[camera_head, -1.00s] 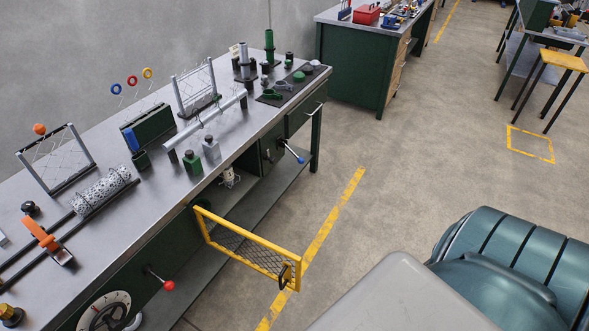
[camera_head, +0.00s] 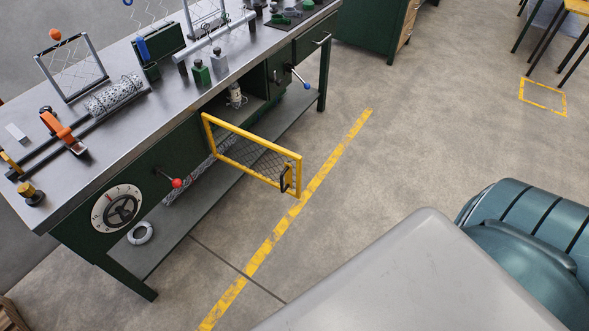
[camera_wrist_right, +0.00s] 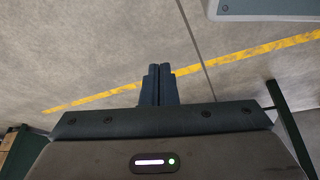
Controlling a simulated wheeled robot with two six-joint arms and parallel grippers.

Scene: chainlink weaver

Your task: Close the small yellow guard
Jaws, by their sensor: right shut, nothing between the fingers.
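The small yellow guard (camera_head: 255,128), a yellow frame with dark mesh and a dark handle (camera_head: 287,179), stands swung out from the front of the green workbench (camera_head: 110,165). It is open, reaching over the floor toward the yellow line. An open compartment (camera_head: 240,112) shows in the bench beside its hinged edge. My right gripper (camera_wrist_right: 158,72) is in the right wrist view, fingers together and empty above the floor. The guard does not show in that view. Neither gripper is in the head view.
A red-knobbed lever (camera_head: 176,183), a blue-knobbed lever (camera_head: 305,85) and a dial with a handwheel (camera_head: 120,208) stick out from the bench front. A lower shelf (camera_head: 190,205) runs beneath. The floor (camera_head: 400,160) before the bench is clear around a yellow line (camera_head: 270,240).

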